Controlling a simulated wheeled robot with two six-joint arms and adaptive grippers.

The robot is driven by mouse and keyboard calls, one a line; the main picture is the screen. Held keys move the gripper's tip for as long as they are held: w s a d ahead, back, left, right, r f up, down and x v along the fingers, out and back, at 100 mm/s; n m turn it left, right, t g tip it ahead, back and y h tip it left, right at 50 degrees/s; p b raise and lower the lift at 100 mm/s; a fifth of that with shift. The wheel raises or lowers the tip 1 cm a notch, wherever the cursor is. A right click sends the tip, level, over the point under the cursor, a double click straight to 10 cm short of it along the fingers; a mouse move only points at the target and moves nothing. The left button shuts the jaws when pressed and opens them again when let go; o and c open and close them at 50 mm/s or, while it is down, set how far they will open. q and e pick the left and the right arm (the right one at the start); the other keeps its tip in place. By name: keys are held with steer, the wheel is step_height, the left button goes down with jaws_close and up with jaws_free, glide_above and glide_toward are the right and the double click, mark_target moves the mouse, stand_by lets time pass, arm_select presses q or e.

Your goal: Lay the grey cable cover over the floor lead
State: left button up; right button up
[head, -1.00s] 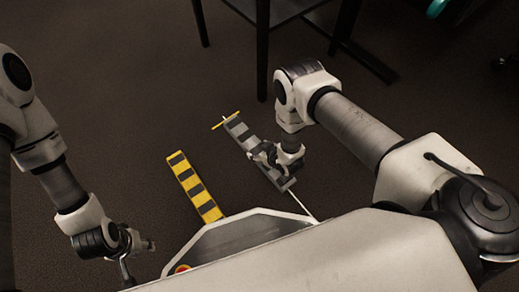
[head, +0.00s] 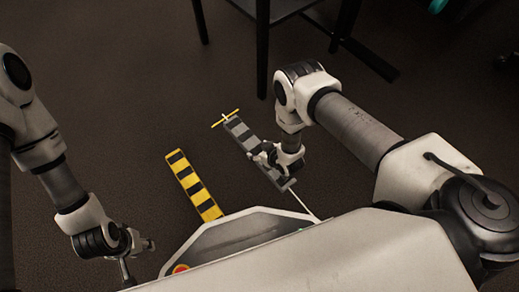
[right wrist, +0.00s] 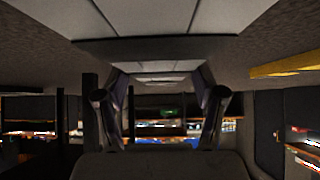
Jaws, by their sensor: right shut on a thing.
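The grey cable cover (head: 240,132), banded in lighter and darker grey, lies lengthwise over the floor lead (head: 302,203). The lead shows as a thin white line past its near end and a short bit at its far end. My right gripper (head: 271,160) is shut on the cover around its middle to near part and hides some of it. I cannot tell whether the cover touches the floor. In the right wrist view the cover (right wrist: 160,20) spans the top, beyond both fingers. My left gripper (head: 140,248) is empty at lower left, away from the cover; its fingers are unclear.
A yellow-and-black striped strip (head: 194,184) lies on the floor left of the cover. A thin yellow bar (head: 225,118) crosses the lead at the cover's far end. A dark table (head: 263,50) stands behind. The floor between is clear.

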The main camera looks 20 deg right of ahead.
steer(key=shift+f+b, duration=0.55)
steer(key=shift+f, duration=0.15)
steer(key=o, duration=1.5)
steer(key=shift+o, duration=0.2)
steer(key=v, duration=1.2)
